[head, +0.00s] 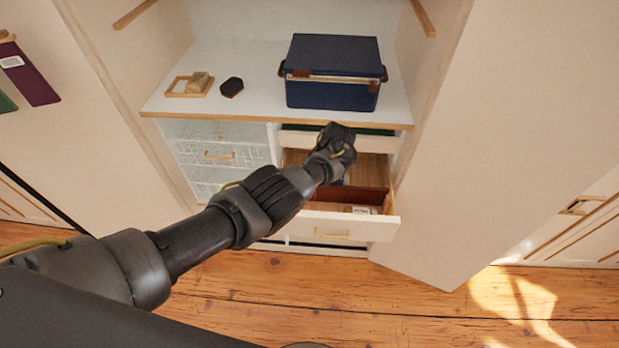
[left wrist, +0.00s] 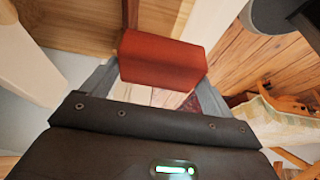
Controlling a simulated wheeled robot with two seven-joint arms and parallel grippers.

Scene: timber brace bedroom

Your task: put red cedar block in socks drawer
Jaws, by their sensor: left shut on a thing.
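The red cedar block (left wrist: 165,61) is a red-orange block between the fingers of my left gripper (left wrist: 163,78) in the left wrist view. The fingers are shut on it. In the head view my left gripper (head: 337,152) is over the open drawer (head: 345,226), above its back part. The block is hidden there behind the gripper and wrist. The drawer has a pale wood inside, a reddish-brown cross panel and a white front with a brass handle. I cannot read any label saying which drawer is for socks. My right gripper is not in view.
A navy box (head: 333,72), a dark hexagonal item (head: 231,87) and a small wooden tray (head: 180,92) stand on the white shelf (head: 235,62) above. A small pale item (head: 360,210) lies in the drawer's front part. Open cabinet doors (head: 505,130) flank the drawers.

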